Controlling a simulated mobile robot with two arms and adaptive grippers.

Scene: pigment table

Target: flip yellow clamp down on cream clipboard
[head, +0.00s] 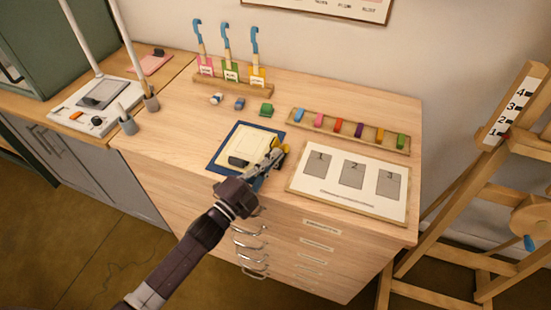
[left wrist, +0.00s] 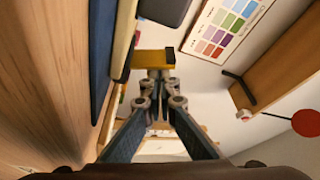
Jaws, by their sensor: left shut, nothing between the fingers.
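The cream clipboard (head: 243,148) lies on a blue mat (head: 219,156) near the table's front edge. The yellow clamp (head: 285,148) is at its right end, partly hidden by my left gripper (head: 275,156). In the left wrist view, the yellow clamp (left wrist: 155,59) stands out from the clipboard's surface, just beyond my left fingertips (left wrist: 158,80). The cream clipboard edge (left wrist: 122,45) and blue mat (left wrist: 101,45) show at its left. My left gripper is shut and empty; I cannot tell whether it touches the clamp. My right gripper is out of view.
A white board with numbered squares (head: 322,187) lies to the right. A tray of several coloured blocks (head: 347,143) sits behind it. Small jars (head: 240,103) and a rack of blue-handled tools (head: 235,89) stand farther back. A wooden easel (head: 470,190) is at the far right.

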